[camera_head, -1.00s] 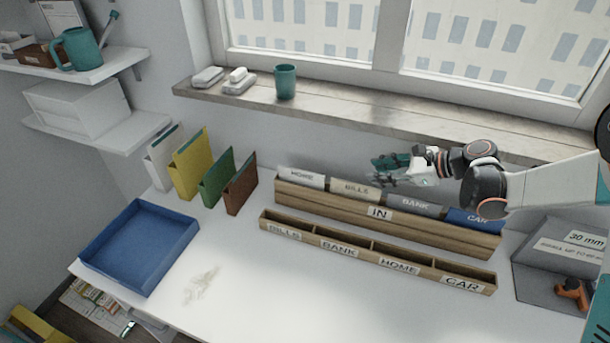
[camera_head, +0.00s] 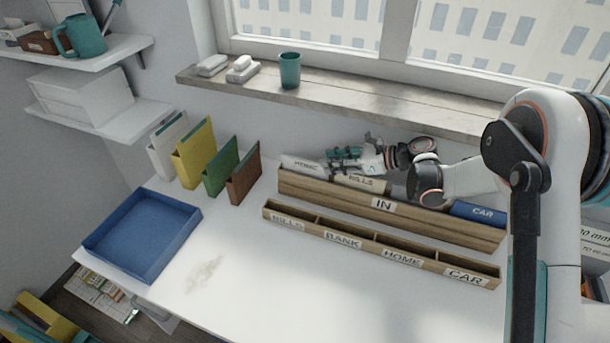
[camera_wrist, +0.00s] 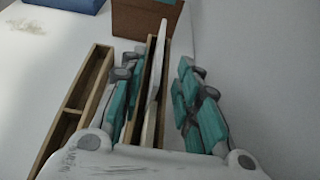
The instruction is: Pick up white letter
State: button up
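The white letter (camera_head: 302,164) marked HOME stands upright at the left end of the long wooden IN holder (camera_head: 335,196). In the wrist view the white letter (camera_wrist: 159,50) shows as a thin edge, with a cream letter (camera_wrist: 149,125) marked BILLS closer to the camera. My gripper (camera_head: 345,158) is above the holder, just right of the white letter and behind the BILLS letter's top. In the wrist view my gripper (camera_wrist: 157,75) is open, its teal fingers apart on either side of the holder and letters. No contact with the white letter is visible.
A lower wooden rack (camera_head: 372,247) labelled BILLS, BANK, HOME and CAR stands in front. A blue letter (camera_head: 478,213) stands at the holder's right. Brown, green, yellow and white folders stand left, near a blue tray (camera_head: 143,235). The window sill (camera_head: 390,104) runs behind.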

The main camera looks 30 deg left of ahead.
aim_at(302, 160)
jog(key=shift+s+a+b, duration=0.2)
jog(key=shift+a+b, duration=0.1)
jog(key=shift+a, duration=1.3)
jog(key=b+x, duration=0.1)
jog(key=x, duration=0.4)
jog(key=shift+a, duration=0.15)
grip_shut()
